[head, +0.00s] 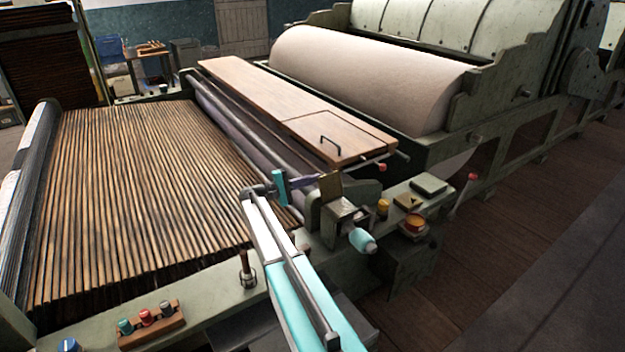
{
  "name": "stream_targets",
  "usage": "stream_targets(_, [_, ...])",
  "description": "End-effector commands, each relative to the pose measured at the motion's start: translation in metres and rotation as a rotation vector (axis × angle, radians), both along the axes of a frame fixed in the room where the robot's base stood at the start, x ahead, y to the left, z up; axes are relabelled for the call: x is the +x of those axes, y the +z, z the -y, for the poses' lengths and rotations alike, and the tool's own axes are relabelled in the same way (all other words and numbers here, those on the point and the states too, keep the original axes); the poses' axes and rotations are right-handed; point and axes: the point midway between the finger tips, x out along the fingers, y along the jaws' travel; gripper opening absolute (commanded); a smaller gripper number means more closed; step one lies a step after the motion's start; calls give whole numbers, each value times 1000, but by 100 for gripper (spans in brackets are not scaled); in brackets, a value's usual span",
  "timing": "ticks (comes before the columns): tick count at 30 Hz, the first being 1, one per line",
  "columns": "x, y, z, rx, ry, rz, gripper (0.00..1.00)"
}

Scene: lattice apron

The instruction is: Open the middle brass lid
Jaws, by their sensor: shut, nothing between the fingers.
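A small brass plate (330,187), which looks like the brass lid, stands raised above a grey-green block (343,214) on the machine's near side rail. It appears tilted up steeply rather than lying flat. No other brass lid can be made out clearly, so I cannot confirm that it is the middle one. My gripper (317,179) is shut and empty. It reaches from the left, with its tips close to the plate's upper left edge. I cannot tell whether they touch. The plate's hinge is too small to see.
Slatted wooden apron (140,190) lies left. A wooden cover (335,136) with a dark handle and a large pale roller (365,78) stand behind. Floor at right is clear.

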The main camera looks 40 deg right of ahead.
Motion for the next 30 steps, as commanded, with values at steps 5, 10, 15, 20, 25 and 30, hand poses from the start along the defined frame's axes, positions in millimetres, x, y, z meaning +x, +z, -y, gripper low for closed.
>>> stream_targets(5, [-1,0,0,0,0,8,0])
stream_targets(10, [-3,1,0,-2,0,47,0])
stream_targets(15, [-7,6,0,-2,0,107,0])
stream_targets(20, [-11,10,0,-6,-1,165,0])
stream_targets(25, [-15,15,0,-7,-1,224,0])
stream_targets(30, [-16,19,0,-6,0,253,0])
